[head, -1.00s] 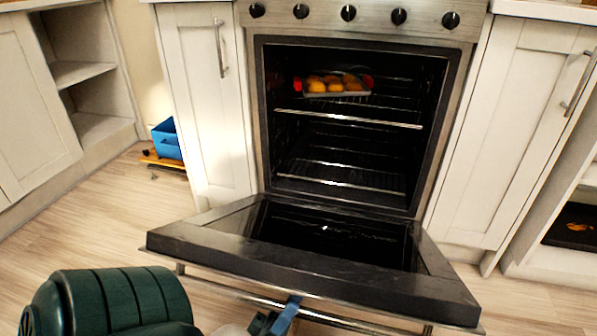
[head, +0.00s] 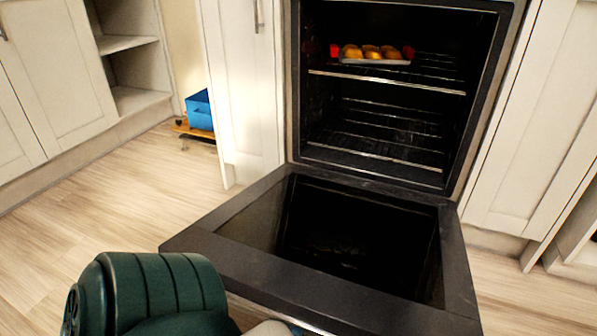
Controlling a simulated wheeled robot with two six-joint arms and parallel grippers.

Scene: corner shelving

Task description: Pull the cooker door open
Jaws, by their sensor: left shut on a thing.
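The cooker door (head: 458,265) is folded far down and lies about level in front of the oven opening. Its dark glass inner face points up. The door's silver handle (head: 262,314) shows only in part along the front edge, at the bottom of the picture. My left gripper (head: 298,330) is at this handle and shut on it; only a small blue piece shows, and the fingertips are cut off by the picture's lower edge. My right gripper is not in view.
Inside the open oven (head: 400,110), a tray (head: 375,61) of yellow-brown food with red ends sits on the upper rack. White cabinets flank the cooker. The wooden floor left of the door is clear.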

